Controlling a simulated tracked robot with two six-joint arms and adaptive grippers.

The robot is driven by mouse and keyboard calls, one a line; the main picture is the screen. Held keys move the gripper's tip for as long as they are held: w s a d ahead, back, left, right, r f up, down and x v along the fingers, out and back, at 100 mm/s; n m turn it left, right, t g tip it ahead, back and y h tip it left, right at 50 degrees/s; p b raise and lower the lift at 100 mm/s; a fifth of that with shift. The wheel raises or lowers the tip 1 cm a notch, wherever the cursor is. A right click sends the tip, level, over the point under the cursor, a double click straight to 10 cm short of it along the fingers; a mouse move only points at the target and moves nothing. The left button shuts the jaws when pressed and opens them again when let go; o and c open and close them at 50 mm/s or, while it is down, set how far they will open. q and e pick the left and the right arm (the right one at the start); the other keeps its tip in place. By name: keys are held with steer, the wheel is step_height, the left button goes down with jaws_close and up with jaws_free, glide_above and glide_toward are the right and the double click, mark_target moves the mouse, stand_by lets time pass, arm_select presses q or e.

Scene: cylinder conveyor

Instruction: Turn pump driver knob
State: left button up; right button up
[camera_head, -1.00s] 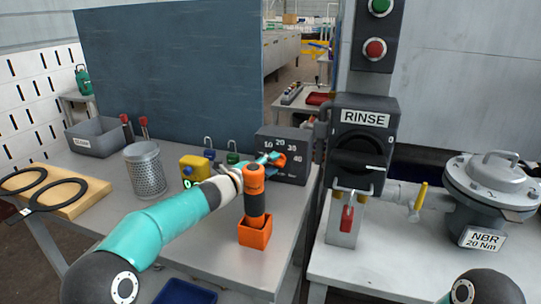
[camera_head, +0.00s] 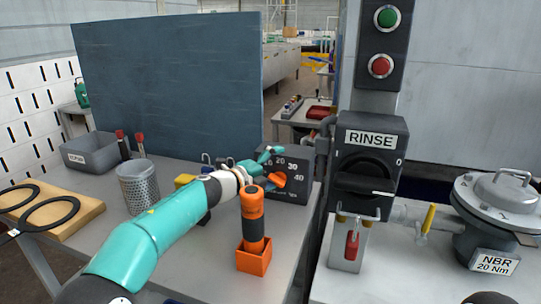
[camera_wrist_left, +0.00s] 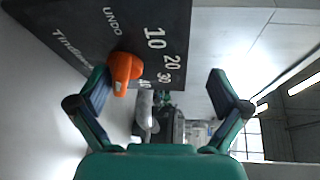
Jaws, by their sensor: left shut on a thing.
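The dark driver box (camera_head: 297,190) has a numbered dial and stands at the back right of the bench in the head view. Its orange knob (camera_head: 277,181) sits on the front face. The knob also shows in the wrist view (camera_wrist_left: 125,70), close against the left finger, with the dial face (camera_wrist_left: 165,15) behind it. My left gripper (camera_head: 268,158) is at the dial and is shut on the knob, though the right finger looks apart from it in the wrist view. Part of the dial is hidden behind the gripper. My right gripper is out of view.
An orange-and-black tool (camera_head: 252,220) stands upright in an orange holder (camera_head: 254,260), just below my left wrist. A yellow thing (camera_head: 185,181) is partly hidden behind my arm. A perforated metal cup (camera_head: 139,190) stands to the left. The RINSE switch box (camera_head: 370,160) stands right of the dial.

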arm_select(q)
steer(key=r, duration=0.1)
steer(key=s+r, duration=0.1)
steer(key=shift+s+a+r+t, duration=0.1)
steer(key=shift+a+r+t, duration=0.05)
steer(key=shift+r+t, duration=0.15)
steer(key=shift+c, duration=0.5)
steer(key=s+r, duration=0.1)
steer(key=s, duration=0.2)
steer(key=shift+s+a+r, duration=0.1)
steer(key=shift+r, duration=0.3)
steer(key=c, duration=0.5)
steer(key=shift+s+d+r+b+v, duration=0.25)
steer(key=shift+b+v, duration=0.25)
steer(key=shift+v, duration=2.35)
steer(key=shift+d+r+b+v, duration=0.15)
steer(key=shift+r+b+v, duration=0.25)
steer(key=shift+v, duration=2.5)
steer(key=shift+s+d+r+b+v, duration=0.2)
steer(key=shift+b+v, duration=0.35)
steer(key=shift+v, duration=2.3)
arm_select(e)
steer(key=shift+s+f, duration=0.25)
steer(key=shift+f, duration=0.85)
arm_select(q)
steer(key=shift+w, duration=0.1)
